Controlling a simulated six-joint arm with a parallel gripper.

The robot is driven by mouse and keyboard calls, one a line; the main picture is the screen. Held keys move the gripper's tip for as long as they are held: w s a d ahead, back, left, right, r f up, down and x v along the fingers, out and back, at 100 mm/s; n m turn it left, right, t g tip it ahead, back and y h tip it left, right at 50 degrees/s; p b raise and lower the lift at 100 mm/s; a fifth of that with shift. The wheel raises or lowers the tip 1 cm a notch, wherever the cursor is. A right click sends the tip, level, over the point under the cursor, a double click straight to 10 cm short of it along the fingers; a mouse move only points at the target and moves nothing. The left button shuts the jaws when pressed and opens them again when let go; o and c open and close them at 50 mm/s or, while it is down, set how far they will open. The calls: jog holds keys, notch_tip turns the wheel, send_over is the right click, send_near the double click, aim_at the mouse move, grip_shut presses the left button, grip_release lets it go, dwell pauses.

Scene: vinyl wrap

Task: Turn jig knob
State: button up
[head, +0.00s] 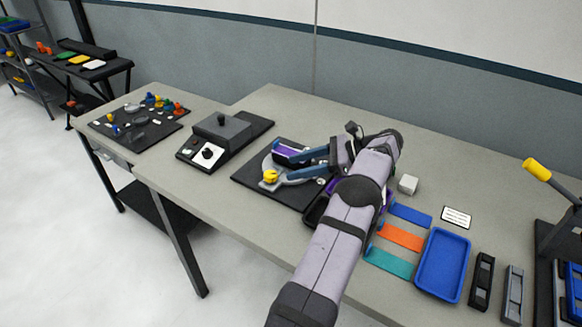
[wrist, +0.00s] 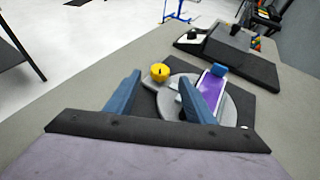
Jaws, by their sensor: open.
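The jig is a black base plate (head: 250,180) with a round grey disc on it. A yellow knob (head: 270,177) sits at the disc's near-left edge. In the wrist view the yellow knob (wrist: 160,71) shows a dark slot or mark on its face. A purple strip with a blue block (wrist: 219,70) at one end lies across the grey disc (wrist: 238,106). My gripper (head: 283,165) is open and empty over the jig, its two blue fingers apart. In the wrist view the knob appears between the fingers and beyond them; I cannot tell the exact gap.
A black device (head: 225,130) with a white dial panel stands left of the jig. Blue, orange (head: 401,237) and teal strips, a blue tray (head: 443,264) and a small white block (head: 407,184) lie to the right. My arm hides part of the table and a dark container.

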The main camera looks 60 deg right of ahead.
jog(key=w+a+r+n+g+p, duration=0.1)
jog(key=w+a+r+p, duration=0.25)
jog(key=r, duration=0.35)
jog(key=w+a+r+n+g+y+p, duration=0.1)
jog(key=w+a+r+p, duration=0.3)
jog(key=r, duration=0.3)
jog(key=w+a+r+n+g+p, duration=0.1)
jog(key=w+a+r+p, duration=0.2)
jog(key=r+p, duration=0.3)
jog(key=m+g+h, duration=0.5)
jog(key=m+h, duration=0.2)
send_near(270, 174)
jog(key=shift+s+d+f+m, duration=0.15)
jog(key=shift+f+m, duration=0.15)
jog(key=shift+f, duration=0.15)
jog(key=shift+f, duration=0.1)
jog(key=shift+t, duration=0.3)
jog(key=shift+p+x, duration=1.25)
jog(key=shift+x, duration=2.35)
